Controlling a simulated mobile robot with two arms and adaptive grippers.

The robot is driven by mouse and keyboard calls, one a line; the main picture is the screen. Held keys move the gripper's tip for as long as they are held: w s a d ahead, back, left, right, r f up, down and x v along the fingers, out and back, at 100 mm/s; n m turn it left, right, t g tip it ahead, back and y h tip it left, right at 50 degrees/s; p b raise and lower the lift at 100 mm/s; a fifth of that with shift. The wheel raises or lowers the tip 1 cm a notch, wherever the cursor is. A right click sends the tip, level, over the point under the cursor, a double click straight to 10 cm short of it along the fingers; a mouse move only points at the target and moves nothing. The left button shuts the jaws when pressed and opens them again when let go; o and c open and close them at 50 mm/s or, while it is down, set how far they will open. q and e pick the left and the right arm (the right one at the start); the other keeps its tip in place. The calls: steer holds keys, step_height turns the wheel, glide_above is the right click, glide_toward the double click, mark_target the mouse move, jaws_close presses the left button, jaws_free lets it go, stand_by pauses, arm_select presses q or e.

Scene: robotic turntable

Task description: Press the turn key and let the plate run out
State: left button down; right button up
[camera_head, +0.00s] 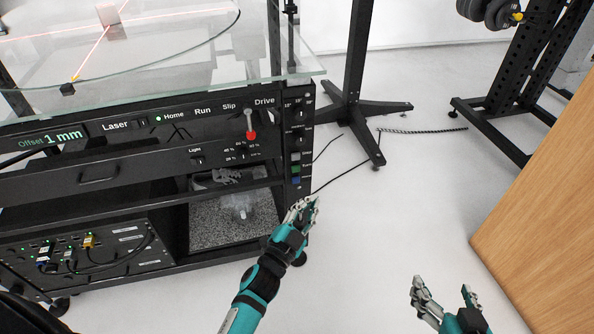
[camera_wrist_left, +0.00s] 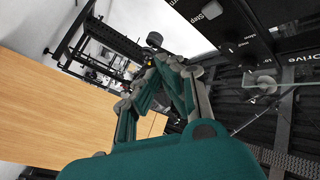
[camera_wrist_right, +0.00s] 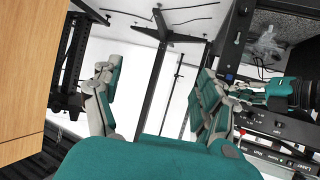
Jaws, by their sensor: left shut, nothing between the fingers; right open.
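The turntable plate (camera_head: 150,50) lies under glass at the upper left, cut by the frame edge, with a small pale block on it. A column of small keys in white, green (camera_head: 295,169) and blue (camera_head: 295,180) sits on the black corner post. Their labels are too small to read in the head view, so I cannot tell which is the turn key. My left gripper (camera_head: 304,207) is shut and empty, just below and in front of these keys, apart from them. The left wrist view shows its closed fingers (camera_wrist_left: 165,65). My right gripper (camera_head: 447,293) is open and empty at the lower right.
The black cabinet front has a red-tipped lever (camera_head: 251,134) under "Drive" and a display (camera_head: 64,137) reading "Offset 1 mm". A glass top (camera_head: 305,68) overhangs the corner post. A wooden panel (camera_head: 545,220) stands at the right.

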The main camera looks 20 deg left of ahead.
mark_target(296, 169)
arm_select(q)
steer(key=shift+w+a+b, duration=0.25)
steer(key=shift+w+a, duration=0.55)
steer(key=shift+w, duration=0.4)
steer(key=shift+w+a+b, duration=0.2)
steer(key=shift+w+a, duration=0.65)
steer(key=shift+w, duration=0.4)
steer(key=shift+w+a+b, duration=0.25)
steer(key=shift+w+a, duration=0.55)
steer(key=shift+w, duration=0.4)
arm_select(e)
step_height(296, 169, up, 6)
steer(key=w+a+t+y, duration=0.1)
steer(key=w+t, duration=0.1)
steer(key=t, duration=0.1)
steer(key=shift+w+a+f+t, duration=0.25)
steer(key=shift+w+t, duration=0.05)
steer(key=shift+t, duration=0.1)
arm_select(q)
steer(key=shift+w+a, duration=0.25)
steer(key=shift+w, duration=0.05)
arm_select(e)
steer(key=shift+f, duration=0.15)
